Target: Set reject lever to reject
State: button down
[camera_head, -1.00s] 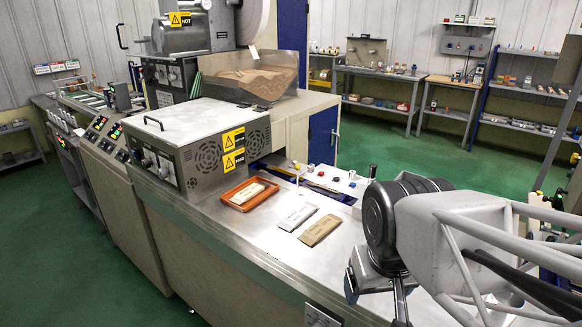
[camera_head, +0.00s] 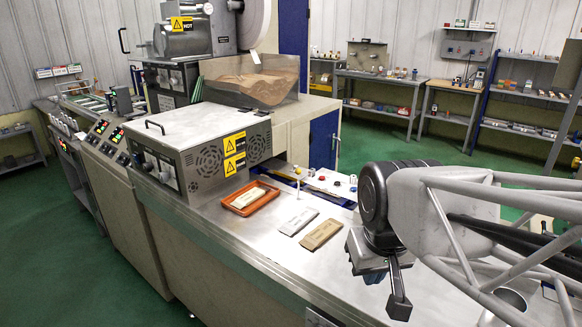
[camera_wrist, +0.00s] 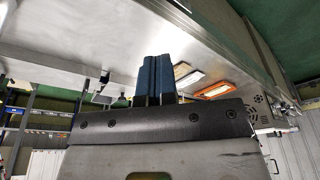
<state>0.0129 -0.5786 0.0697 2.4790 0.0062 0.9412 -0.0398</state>
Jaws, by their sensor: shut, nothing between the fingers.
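An orange tray (camera_head: 232,208) with a cream pack, a white pack (camera_head: 294,222) and a brown pack (camera_head: 322,235) lie on the bench. A metal housing (camera_head: 205,140) with yellow warning labels stands left of them. The bench top in front of the packs is clear.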

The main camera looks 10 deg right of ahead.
aim_at(297, 170)
jog(key=w+d+r+n+y, duration=0.1)
jog(key=w+r+n, duration=0.15)
jog(key=w, duration=1.25)
jog(key=w+r+n, duration=0.2)
jog(key=w+r, duration=0.1)
jog(key=w, duration=1.2)
jog(key=w+d+f+n, duration=0.1)
jog(key=w+f, duration=0.2)
jog(key=w, duration=0.7)
jog(key=w+d+f+n+y, duration=0.1)
jog(key=w+f, duration=0.2)
jog(key=w, duration=0.7)
jog(key=w+d+f+n, duration=0.1)
jog(key=w+f+n, duration=0.1)
jog(key=w, duration=0.8)
jog(key=shift+w+d+f+y, duration=0.15)
jog(key=shift+d+f+y, duration=0.2)
jog(key=shift+f, duration=0.2)
jog(key=shift+f, duration=0.1)
jog(key=w+a+f, duration=0.2)
jog(key=f, duration=0.3)
jog(key=w+a+f, duration=0.2)
jog(key=w+f, duration=0.1)
jog(key=f, duration=0.2)
jog(key=shift+a, duration=0.35)
